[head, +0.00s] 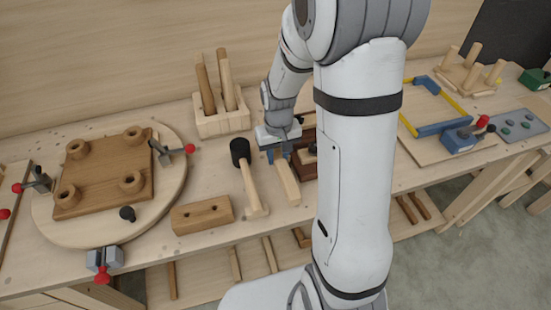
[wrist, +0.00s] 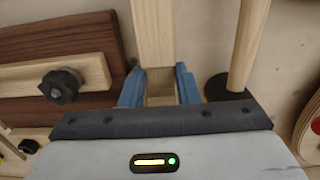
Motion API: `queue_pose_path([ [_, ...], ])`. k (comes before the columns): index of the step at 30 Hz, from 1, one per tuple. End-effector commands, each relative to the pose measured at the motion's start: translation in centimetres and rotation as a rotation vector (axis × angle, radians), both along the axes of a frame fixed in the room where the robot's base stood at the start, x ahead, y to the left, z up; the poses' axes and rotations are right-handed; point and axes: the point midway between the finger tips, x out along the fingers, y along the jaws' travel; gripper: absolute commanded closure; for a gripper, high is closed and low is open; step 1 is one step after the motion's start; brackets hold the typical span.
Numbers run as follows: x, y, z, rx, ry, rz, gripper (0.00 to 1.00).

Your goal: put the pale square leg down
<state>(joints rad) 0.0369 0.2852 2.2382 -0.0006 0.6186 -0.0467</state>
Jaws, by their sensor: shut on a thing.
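The pale square leg (head: 288,185) is a plain light wooden bar, seen in front of my gripper (head: 280,153) over the workbench (head: 225,165). In the wrist view the leg (wrist: 153,32) runs up and away from between the two blue fingers of my gripper (wrist: 160,88). The fingers are shut on it, one on each side, near its end. The leg points towards the bench's front edge in the head view. I cannot tell whether its underside touches the bench.
A black-headed mallet (head: 252,190) lies just left of the leg. A dark brown wooden fixture (wrist: 50,110) with a black knob (wrist: 60,86) is close on the other side.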

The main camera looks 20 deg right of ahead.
Motion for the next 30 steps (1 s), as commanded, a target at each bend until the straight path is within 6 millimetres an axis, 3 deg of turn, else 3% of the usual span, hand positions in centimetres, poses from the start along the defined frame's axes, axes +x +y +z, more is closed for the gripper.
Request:
queue_pose_path([
  [9, -0.1, -0.2, -3.7, 0.000, 0.002, -0.005, 0.99],
  [21, 0.0, -0.3, -4.4, 0.000, -0.001, -0.006, 0.99],
  [22, 0.0, -0.3, -4.3, 0.000, -0.001, -0.006, 0.70],
  [30, 0.0, -0.3, -4.2, 0.000, 0.000, -0.007, 0.50],
])
